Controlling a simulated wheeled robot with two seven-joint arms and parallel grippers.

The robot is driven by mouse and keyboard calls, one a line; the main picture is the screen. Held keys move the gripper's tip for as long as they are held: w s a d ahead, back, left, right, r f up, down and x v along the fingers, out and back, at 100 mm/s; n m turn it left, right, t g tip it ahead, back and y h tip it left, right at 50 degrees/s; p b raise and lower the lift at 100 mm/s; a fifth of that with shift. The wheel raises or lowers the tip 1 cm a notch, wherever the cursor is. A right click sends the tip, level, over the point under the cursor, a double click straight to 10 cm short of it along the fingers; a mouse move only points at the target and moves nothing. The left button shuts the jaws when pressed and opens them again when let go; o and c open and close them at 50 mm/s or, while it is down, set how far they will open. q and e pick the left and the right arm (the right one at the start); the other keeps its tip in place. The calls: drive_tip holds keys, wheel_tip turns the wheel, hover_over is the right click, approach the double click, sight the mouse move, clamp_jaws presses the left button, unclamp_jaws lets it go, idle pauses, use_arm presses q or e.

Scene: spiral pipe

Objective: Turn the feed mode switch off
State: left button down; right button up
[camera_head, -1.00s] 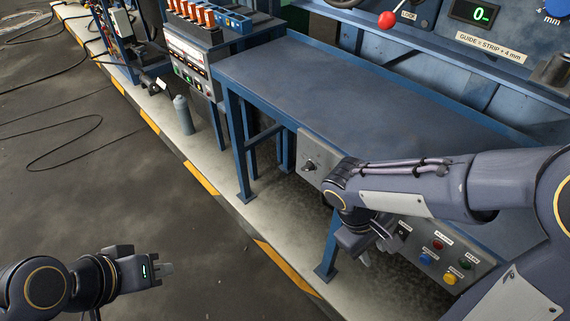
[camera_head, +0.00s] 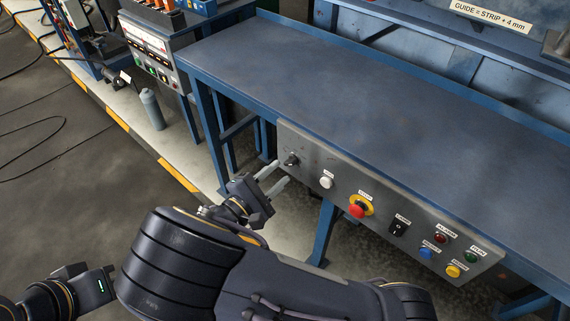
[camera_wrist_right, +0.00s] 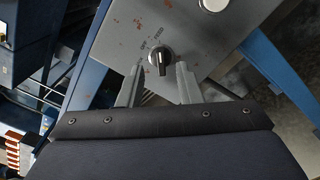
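The feed mode switch looks to be the black rotary knob (camera_head: 291,159) at the left end of the grey control panel. My right gripper (camera_head: 281,172) is open just in front of the knob. In the right wrist view its two fingertips (camera_wrist_right: 160,69) lie on either side of the knob's lower part, with gaps; no contact shows. My left gripper (camera_head: 108,284) is at the lower left, its fingertips not clear.
The blue workbench top (camera_head: 340,100) overhangs the panel. A blue leg (camera_head: 325,232) stands below.

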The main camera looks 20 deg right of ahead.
sight(289, 165)
drive_tip(key=shift+x, duration=2.1)
drive_tip(key=c, duration=0.6)
drive_tip(key=shift+c, duration=0.2)
